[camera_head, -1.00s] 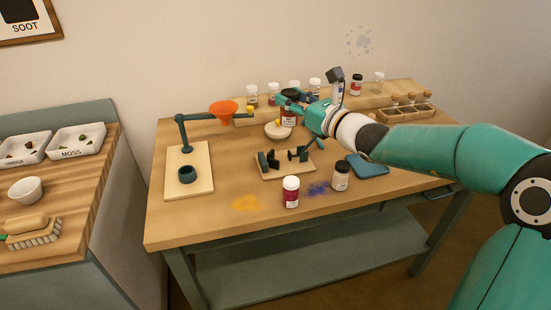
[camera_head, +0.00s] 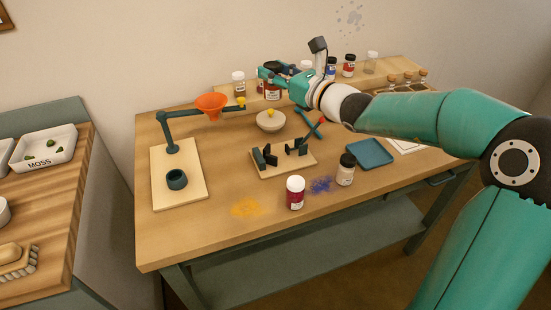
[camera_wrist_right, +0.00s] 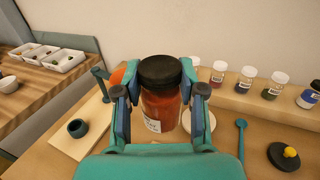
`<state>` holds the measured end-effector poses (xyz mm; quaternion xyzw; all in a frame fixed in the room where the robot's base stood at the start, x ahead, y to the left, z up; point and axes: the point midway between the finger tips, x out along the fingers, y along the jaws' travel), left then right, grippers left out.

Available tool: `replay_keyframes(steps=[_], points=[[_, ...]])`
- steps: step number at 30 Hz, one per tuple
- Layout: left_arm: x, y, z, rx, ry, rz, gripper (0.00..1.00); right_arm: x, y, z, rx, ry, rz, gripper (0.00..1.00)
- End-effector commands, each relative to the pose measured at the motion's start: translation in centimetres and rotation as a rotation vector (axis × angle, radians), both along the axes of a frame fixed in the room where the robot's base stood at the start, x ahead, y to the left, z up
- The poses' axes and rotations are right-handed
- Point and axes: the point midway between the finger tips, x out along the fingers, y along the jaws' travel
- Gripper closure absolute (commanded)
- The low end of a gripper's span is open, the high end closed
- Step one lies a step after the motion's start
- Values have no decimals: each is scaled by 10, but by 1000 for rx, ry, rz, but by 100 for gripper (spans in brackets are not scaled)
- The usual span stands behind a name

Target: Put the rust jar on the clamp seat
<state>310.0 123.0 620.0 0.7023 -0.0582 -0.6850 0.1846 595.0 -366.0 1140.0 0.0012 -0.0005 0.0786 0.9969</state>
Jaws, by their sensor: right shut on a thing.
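The rust jar, with orange-red contents, a black lid and a pale label, is upright in my right gripper (camera_head: 270,78). The jar (camera_head: 272,91) also shows large in the right wrist view (camera_wrist_right: 160,108), between the two fingers of the gripper (camera_wrist_right: 161,97). The fingers are shut on its sides. It appears held above the back part of the table. The clamp (camera_head: 284,164) stands on a wooden base nearer the front, with dark jaws apart and nothing visible between them. My left gripper is not in view.
An orange funnel (camera_head: 211,105) on a stand is at the left. A red jar (camera_head: 295,195) and a dark-lidded jar (camera_head: 346,171) stand in front. A blue tray (camera_head: 370,153) lies right. Several jars line the back shelf.

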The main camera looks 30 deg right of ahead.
Motion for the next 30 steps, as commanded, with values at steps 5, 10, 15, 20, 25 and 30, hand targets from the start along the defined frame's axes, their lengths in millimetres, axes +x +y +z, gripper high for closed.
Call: replay_keyframes(steps=[5, 10, 15, 20, 25, 30], points=[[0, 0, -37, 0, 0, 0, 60, -1, -2, -8, -4, -10, 8, 100], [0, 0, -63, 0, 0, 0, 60, -4, -6, -6, -4, -13, 6, 100], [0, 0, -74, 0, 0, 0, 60, -5, -8, -18, 1, -8, 2, 100], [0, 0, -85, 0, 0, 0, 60, -5, -8, -56, 3, -5, 1, 100], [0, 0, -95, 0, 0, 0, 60, -5, -8, -102, 5, -4, 1, 100], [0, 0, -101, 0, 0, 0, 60, -5, -8, -139, 2, -6, 1, 100]])
